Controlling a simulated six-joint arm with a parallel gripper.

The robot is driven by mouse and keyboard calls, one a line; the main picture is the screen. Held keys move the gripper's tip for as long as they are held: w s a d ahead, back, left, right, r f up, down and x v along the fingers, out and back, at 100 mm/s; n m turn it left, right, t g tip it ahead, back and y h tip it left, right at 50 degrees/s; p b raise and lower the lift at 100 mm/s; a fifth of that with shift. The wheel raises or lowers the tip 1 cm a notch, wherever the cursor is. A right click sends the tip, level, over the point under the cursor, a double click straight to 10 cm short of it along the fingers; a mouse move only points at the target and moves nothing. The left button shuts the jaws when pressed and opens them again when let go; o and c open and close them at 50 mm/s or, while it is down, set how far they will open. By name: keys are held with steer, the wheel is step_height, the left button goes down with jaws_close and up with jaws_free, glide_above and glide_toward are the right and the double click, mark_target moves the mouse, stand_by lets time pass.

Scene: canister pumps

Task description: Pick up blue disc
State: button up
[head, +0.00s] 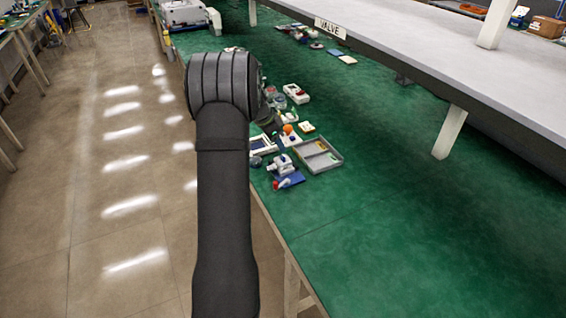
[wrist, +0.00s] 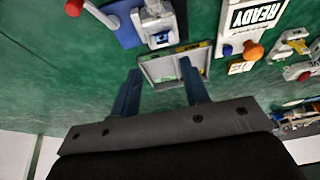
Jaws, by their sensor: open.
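I cannot clearly pick out a blue disc in either view. A small blue round-looking part (wrist: 161,38) shows on the white pump (wrist: 154,20) in the wrist view. That pump stands on a blue base (wrist: 125,32) with a red-knobbed lever (wrist: 75,7) beside it. In the head view the pump (head: 281,164) and blue base (head: 291,180) sit near the bench's front edge. My gripper (wrist: 160,67) is open, its two blue fingers apart with nothing between them. In the head view my arm hides it.
A grey shallow tray (head: 333,164) lies right of the pump; it also shows beyond my fingers in the wrist view (wrist: 149,71). A READY sign (wrist: 255,14) and an orange knob (wrist: 253,50) are nearby. A shelf (head: 420,45) overhangs the green bench (head: 400,230), clear at front right.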

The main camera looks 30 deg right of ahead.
mark_target(283, 156)
steer(key=shift+w+a+x, duration=0.1)
steer(key=shift+a+x, duration=0.05)
steer(key=shift+x, duration=0.9)
steer(key=shift+w+a+x, duration=0.1)
steer(key=shift+a+x, duration=0.05)
steer(key=shift+x, duration=0.9)
steer(key=shift+w+a+x, duration=0.1)
steer(key=shift+x, duration=0.9)
steer(key=shift+f, duration=0.15)
jaws_close()
